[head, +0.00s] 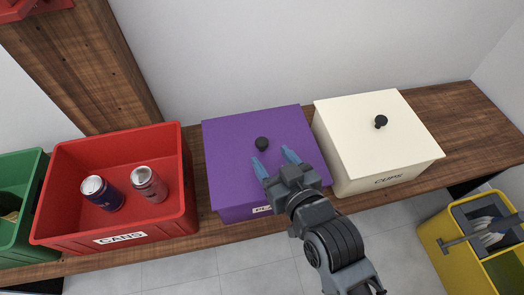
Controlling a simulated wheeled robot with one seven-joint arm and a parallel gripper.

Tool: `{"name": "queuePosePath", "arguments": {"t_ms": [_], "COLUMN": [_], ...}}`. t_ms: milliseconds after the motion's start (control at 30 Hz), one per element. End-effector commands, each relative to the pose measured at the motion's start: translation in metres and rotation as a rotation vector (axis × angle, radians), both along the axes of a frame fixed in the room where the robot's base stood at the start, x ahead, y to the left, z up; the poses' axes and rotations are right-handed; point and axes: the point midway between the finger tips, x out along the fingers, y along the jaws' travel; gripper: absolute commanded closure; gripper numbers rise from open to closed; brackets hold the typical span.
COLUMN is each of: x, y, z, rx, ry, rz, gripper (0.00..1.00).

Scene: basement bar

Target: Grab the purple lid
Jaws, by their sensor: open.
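The purple lid (232,133) lies flat on top of a purple box (236,214) in the middle of the wooden shelf. A small black knob (262,143) stands up near the lid's centre. My gripper (274,161) is open and empty, reaching over the lid from the lower right. Its two blue fingers are spread just on the near side of the knob, one to its lower left and one to its right. I cannot tell how high the fingertips are above the lid. My gripper and arm hide the lid's near right part and much of the box's label.
A cream box labelled CUPS (374,145) with a black-knobbed lid stands close on the right. A red CANS bin (66,165) holding two cans stands close on the left, with a green bin (22,165) beyond. A yellow bin (447,259) stands lower right. A wall is behind.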

Motion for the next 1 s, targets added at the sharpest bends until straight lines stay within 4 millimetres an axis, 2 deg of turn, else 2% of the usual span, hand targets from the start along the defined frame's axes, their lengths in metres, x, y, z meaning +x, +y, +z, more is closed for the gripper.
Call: {"name": "queuePosePath", "arguments": {"t_ms": [300, 633, 1000], "x": [0.038, 0.043, 0.043], "y": [0.016, 0.018, 0.018], "z": [-0.01, -0.01, -0.01], "rx": [0.0, 0.001, 0.001], "ry": [-0.001, -0.001, -0.001], "rz": [0.0, -0.001, -0.001], "gripper": [0.38, 0.38, 0.73]}}
